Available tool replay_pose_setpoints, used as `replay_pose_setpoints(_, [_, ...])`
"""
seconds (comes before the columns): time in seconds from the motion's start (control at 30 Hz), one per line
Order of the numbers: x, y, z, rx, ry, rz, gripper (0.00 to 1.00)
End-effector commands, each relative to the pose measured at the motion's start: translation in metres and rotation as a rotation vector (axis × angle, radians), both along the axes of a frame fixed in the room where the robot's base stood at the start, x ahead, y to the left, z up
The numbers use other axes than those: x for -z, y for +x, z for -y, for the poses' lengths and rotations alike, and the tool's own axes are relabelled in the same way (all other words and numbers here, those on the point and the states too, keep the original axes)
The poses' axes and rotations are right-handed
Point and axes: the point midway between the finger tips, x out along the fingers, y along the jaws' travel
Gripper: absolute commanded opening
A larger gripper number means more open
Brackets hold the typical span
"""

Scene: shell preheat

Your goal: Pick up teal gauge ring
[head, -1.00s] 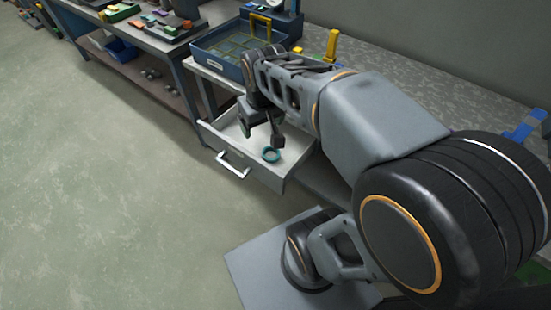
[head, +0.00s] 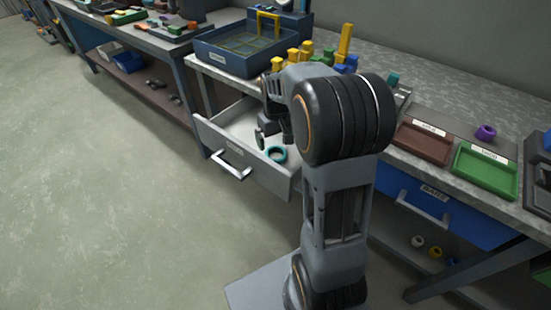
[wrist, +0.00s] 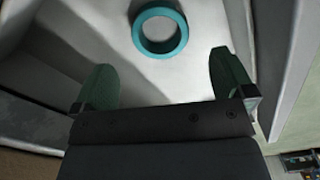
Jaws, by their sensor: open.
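The teal gauge ring (head: 277,154) lies flat on the floor of the open grey drawer (head: 213,133), near its front right corner. The wrist view shows the whole ring (wrist: 138,37) just beyond my fingertips, between the lines of the two fingers and a little left of centre. My gripper (wrist: 163,72) is open and empty, with its two green-padded fingers apart. In the head view my gripper (head: 272,136) is inside or just above the drawer, beside the ring on its left and far side, partly hidden by my arm.
The drawer walls (wrist: 283,70) stand close on the right in the wrist view. A blue tray (head: 222,62) and yellow blocks (head: 300,55) sit on the bench above. Brown (head: 424,150) and green (head: 487,178) trays lie to the right. The floor at left is clear.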

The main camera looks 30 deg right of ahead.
Motion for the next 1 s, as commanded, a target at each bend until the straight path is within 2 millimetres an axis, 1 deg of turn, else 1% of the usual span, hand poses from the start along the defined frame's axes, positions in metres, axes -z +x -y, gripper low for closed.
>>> replay_pose_setpoints(0.03, [0.007, 0.000, 0.000, 0.000, 0.000, 0.000, 1.00])
replay_pose_setpoints(0.1, [0.011, 0.000, 0.000, 0.000, 0.000, 0.001, 1.00])
replay_pose_setpoints(0.27, [0.015, 0.000, 0.000, 0.000, 0.000, 0.001, 1.00])
replay_pose_setpoints(0.37, [0.021, 0.000, 0.000, 0.000, 0.000, 0.001, 1.00])
replay_pose_setpoints(0.7, [0.064, 0.001, 0.000, 0.000, 0.000, 0.000, 1.00])
replay_pose_setpoints(0.77, [0.066, 0.001, 0.000, 0.000, 0.000, 0.001, 1.00])
replay_pose_setpoints(0.97, [0.066, 0.001, 0.000, 0.000, 0.000, 0.002, 1.00])
replay_pose_setpoints(1.0, [0.065, 0.001, 0.000, 0.000, 0.000, 0.002, 0.96])
